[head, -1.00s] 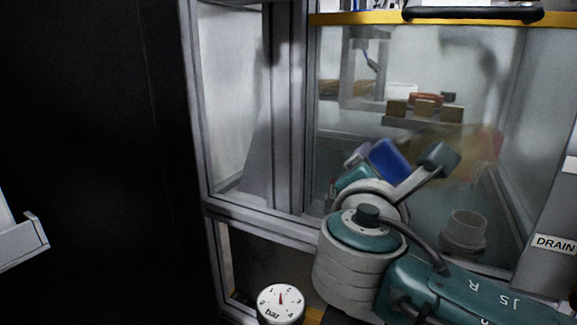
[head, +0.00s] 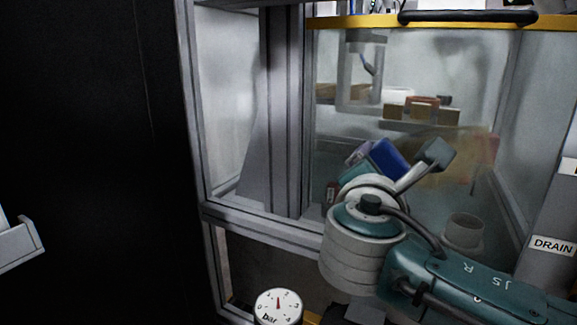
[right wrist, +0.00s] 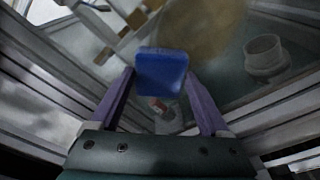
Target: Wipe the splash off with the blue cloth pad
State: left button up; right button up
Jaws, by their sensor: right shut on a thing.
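The blue cloth pad (head: 390,157) is held in my right gripper (head: 374,160), inside the framed bay. In the right wrist view the pad (right wrist: 161,72) sits between the two purple fingers of the gripper (right wrist: 160,82), which are shut on it. The splash (head: 462,165) is a faint brownish, see-through stain to the right of the pad, partly behind my wrist. In the right wrist view the splash (right wrist: 205,28) lies beyond the pad, up and to the right. I cannot tell whether the pad touches any surface.
A grey frame post (head: 286,120) stands left of my right arm, and a yellow bar (head: 360,21) crosses above. A pale round cup (head: 463,230) is right of my wrist. Small blocks (head: 420,110) sit on a shelf behind. A bar gauge (head: 278,306) is below.

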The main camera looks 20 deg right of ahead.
aim_at(409, 171)
jog(key=shift+s+d+r+p, duration=0.15)
jog(key=shift+s+d+p, duration=0.3)
jog(key=shift+p, duration=0.15)
jog(key=shift+s+d+p, duration=0.45)
jog(key=shift+s+p, duration=0.15)
jog(key=shift+s, duration=0.05)
jog(key=shift+s+d, duration=0.35)
jog(key=shift+s, duration=0.1)
jog(key=shift+s+d+p, duration=1)
jog(key=shift+p, duration=0.1)
jog(key=shift+s+d, duration=0.3)
jog(key=shift+s, duration=0.05)
